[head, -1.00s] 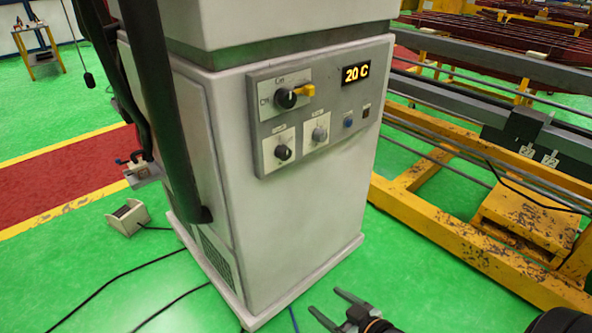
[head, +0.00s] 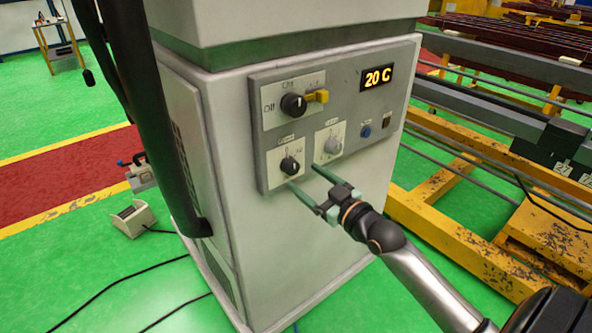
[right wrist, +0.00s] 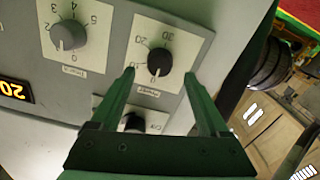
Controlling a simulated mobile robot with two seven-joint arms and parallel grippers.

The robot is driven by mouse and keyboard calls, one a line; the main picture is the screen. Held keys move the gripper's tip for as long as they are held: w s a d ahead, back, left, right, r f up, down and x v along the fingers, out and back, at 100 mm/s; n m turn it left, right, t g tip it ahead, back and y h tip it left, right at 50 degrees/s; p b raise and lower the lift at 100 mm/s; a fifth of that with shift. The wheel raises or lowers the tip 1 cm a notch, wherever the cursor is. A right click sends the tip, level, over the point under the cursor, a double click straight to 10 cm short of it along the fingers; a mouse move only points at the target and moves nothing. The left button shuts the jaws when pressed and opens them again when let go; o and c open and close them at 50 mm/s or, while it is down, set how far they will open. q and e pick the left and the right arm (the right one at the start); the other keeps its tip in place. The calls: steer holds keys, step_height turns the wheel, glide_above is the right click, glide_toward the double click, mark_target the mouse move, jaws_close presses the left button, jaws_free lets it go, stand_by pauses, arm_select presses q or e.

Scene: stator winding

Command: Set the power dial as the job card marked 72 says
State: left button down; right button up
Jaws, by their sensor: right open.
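The power dial is a small black knob (head: 290,165) on a white plate at the lower left of the grey control panel. In the right wrist view the knob (right wrist: 159,62) has a scale with 0, 10, 20 and 30, and its white mark points toward the 0. My right gripper (head: 304,177) is open and empty just in front of this dial. In the right wrist view its green fingertips (right wrist: 159,73) stand either side of the knob; contact cannot be told. My left gripper is out of view.
A grey timer dial (head: 328,146) sits right of the power dial. Above are a black on/off switch (head: 293,105) with a yellow tab (head: 317,96) and a display (head: 377,77) reading 20 C. A yellow frame (head: 450,235) stands right of the cabinet, with small tags on its rail.

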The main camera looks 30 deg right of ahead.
mark_target(295, 170)
steer(key=shift+w+a, duration=0.15)
steer(key=shift+w, duration=2.15)
jaws_close()
